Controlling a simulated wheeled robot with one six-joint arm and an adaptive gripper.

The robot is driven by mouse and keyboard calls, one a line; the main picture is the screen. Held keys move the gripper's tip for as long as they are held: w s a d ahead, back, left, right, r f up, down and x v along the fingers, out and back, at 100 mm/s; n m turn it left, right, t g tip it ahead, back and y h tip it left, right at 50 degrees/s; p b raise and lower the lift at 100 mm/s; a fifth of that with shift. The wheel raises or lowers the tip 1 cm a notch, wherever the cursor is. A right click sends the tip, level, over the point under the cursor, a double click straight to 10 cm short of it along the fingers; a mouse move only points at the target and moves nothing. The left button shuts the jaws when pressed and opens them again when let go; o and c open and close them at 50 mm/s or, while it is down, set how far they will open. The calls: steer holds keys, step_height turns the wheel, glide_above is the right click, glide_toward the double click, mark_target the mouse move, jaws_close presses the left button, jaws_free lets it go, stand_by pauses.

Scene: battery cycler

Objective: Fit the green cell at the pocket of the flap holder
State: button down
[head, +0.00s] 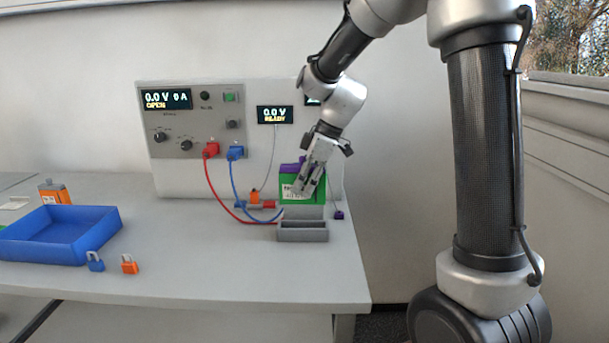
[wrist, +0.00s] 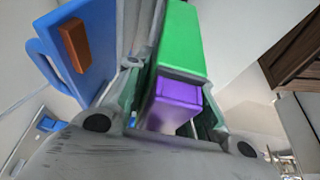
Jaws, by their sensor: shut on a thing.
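The green cell (head: 288,178) has a purple end and a pale label, and stands upright at the back right of the bench. My gripper (head: 304,186) reaches it from above and is shut on it. In the wrist view the cell (wrist: 181,42) lies between the fingers, with its purple end (wrist: 172,102) nearest the palm. A grey open box (head: 302,234), which looks like the flap holder, sits in front of the cell with a raised grey panel (head: 302,212) behind its opening. I cannot tell whether the cell's base touches anything.
A cycler panel (head: 190,120) stands behind, with red (head: 211,149) and blue (head: 235,152) plugs whose leads run toward the holder. A blue tray (head: 60,250), a blue padlock (head: 95,262) and an orange padlock (head: 129,265) are at left. The front middle of the bench is clear.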

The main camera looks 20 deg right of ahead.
mark_target(304, 202)
steer(key=shift+w+f, duration=0.1)
steer(key=shift+f, duration=2.8)
steer(key=shift+f, duration=1.65)
steer(key=c, duration=1.1)
jaws_free()
steer(key=shift+d, duration=0.1)
